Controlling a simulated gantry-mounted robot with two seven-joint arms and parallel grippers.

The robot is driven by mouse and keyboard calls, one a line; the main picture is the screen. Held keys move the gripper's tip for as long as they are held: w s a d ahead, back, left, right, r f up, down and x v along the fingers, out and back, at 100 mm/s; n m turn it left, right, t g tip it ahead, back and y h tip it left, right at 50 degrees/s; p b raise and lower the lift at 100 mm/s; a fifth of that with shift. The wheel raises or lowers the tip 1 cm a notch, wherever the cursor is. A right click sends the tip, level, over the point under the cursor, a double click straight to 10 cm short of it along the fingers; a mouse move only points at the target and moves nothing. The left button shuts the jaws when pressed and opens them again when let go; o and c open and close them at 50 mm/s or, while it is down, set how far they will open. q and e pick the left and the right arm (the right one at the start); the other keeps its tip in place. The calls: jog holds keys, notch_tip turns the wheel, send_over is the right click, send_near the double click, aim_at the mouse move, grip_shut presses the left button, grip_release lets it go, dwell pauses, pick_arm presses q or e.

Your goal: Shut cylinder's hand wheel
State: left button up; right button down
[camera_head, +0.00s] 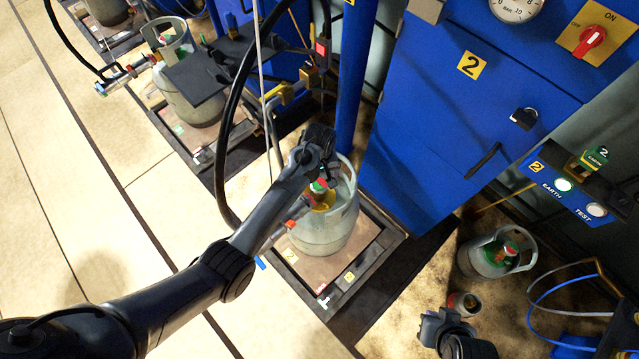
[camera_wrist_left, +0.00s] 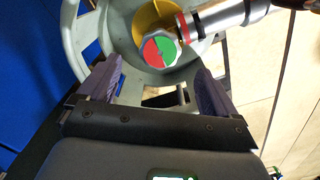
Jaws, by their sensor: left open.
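The grey gas cylinder (camera_head: 322,238) stands on scale 2 inside its collar, which also shows in the left wrist view (camera_wrist_left: 94,30). Its hand wheel (camera_wrist_left: 157,50), with a red half and a green half, sits inside the collar above a yellow part. In the head view the wheel (camera_head: 319,185) is partly hidden by my gripper. My left gripper (camera_wrist_left: 157,80) is open over the collar. Its fingers are apart on either side, short of the wheel, with nothing between them. My right gripper (camera_head: 445,327) is low at the bottom edge; its fingers are unclear.
A silver filling connector (camera_wrist_left: 225,15) with a red ring reaches the valve. A blue post (camera_head: 356,80) and blue cabinet (camera_head: 440,130) stand close behind. Another cylinder (camera_head: 495,254) stands on the floor at right. A black hose (camera_head: 225,130) hangs left of my arm.

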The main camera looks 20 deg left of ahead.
aim_at(319, 184)
pick_arm(q)
notch_tip(319, 184, down, 5)
jog(key=shift+b, duration=0.95)
jog(key=shift+f, duration=0.45)
jog(key=c, duration=1)
jog(key=shift+c, duration=0.2)
